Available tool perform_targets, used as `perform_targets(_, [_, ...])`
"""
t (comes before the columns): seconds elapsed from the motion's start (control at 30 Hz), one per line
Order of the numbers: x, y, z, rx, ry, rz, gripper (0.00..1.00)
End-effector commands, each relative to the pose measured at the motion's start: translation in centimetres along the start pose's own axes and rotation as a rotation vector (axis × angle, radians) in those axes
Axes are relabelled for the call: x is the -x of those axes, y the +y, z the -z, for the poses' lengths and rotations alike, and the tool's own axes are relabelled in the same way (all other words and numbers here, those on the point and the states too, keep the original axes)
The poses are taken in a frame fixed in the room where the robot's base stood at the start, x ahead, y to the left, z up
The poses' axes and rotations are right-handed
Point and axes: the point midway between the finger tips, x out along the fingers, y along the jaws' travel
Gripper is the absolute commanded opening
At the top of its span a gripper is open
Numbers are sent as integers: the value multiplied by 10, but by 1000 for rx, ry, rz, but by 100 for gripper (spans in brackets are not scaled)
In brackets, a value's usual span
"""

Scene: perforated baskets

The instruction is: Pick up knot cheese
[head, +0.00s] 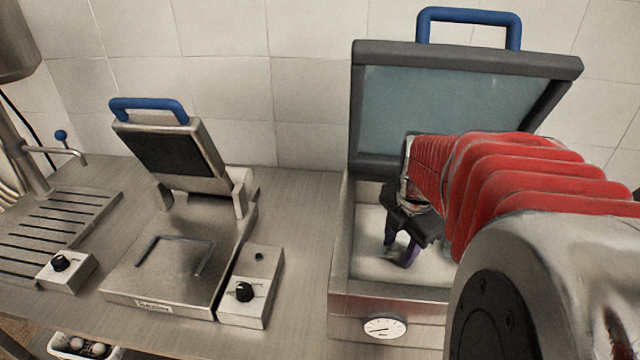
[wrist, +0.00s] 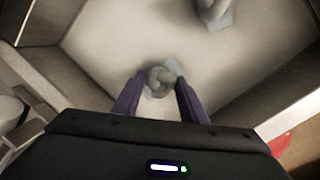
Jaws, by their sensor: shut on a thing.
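My gripper (wrist: 158,98) points down into an open steel box (head: 345,296) with a raised lid (head: 455,100). In the head view my gripper (head: 400,255) shows inside the box, and I cannot make out the cheese there.
The box walls rise close around my gripper, and the lid stands up behind it. A dial (head: 384,328) is on the box front. To the left stands an open press (head: 160,265) with a blue handle, beside a control box (head: 250,290). A slatted drain tray (head: 55,225) is farther left.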

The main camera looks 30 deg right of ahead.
Motion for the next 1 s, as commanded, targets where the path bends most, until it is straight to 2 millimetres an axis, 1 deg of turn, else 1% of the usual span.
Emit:
perform_targets(0.2, [2,0,0,0,-1,-1,17])
perform_targets(0.37, [14,3,-2,0,-2,-3,17])
perform_targets(0.47, [28,5,-3,0,-2,-3,17])
perform_targets(0.7, [70,11,-7,0,-3,-3,17])
perform_targets(0.8, [84,13,-8,1,-2,-2,17])
perform_targets(0.9, [94,14,-9,1,-1,-2,17])
perform_targets(1.0, [98,14,-9,1,0,-1,17])
